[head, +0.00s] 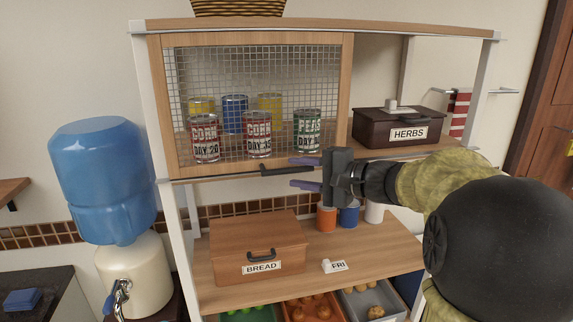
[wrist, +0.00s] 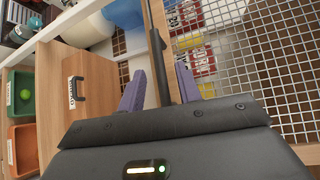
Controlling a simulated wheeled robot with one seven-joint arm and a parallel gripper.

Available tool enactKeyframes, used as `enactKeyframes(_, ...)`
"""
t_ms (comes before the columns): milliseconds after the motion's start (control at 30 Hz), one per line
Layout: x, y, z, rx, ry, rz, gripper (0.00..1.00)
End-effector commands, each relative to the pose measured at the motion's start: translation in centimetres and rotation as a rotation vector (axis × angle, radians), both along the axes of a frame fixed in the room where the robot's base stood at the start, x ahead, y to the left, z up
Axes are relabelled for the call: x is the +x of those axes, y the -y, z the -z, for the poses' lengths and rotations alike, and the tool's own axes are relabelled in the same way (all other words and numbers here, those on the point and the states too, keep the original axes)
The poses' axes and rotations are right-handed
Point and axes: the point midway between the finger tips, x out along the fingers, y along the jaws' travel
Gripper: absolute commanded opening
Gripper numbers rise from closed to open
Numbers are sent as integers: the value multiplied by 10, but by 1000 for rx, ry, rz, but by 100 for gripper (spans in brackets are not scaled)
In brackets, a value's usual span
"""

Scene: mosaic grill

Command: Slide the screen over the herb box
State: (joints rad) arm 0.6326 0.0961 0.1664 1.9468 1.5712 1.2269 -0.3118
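The screen (head: 350,90) is a wire mesh in a wooden frame. It stands over the left part of the upper shelf, in front of several cans. The dark brown herb box (head: 380,131), labelled HERBS, sits uncovered to its right. A black bar handle (head: 272,170) runs along the screen's lower edge; it also shows in the wrist view (wrist: 157,55). My gripper (head: 291,172) is open at the handle's right end. In the wrist view, its purple fingers (wrist: 160,70) lie on either side of the handle, with gaps visible.
Below are a bread box (head: 258,247), a FRI tag (head: 334,266) and several small jars (head: 349,216) just under my gripper. A water dispenser (head: 104,180) stands to the left. A red-striped thing (head: 459,113) shows at the right end of the upper shelf.

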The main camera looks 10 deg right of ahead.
Motion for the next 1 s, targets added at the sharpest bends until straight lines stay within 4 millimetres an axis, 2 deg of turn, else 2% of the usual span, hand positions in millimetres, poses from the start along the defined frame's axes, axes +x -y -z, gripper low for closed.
enactKeyframes(67,9,-11,-1,1,-2,-4,34)
enactKeyframes(233,23,-24,3,1,-1,-2,34)
enactKeyframes(567,27,-27,6,0,0,1,34)
enactKeyframes(767,27,-27,5,0,0,1,0)
enactKeyframes(1000,26,-27,6,-1,-1,0,0)
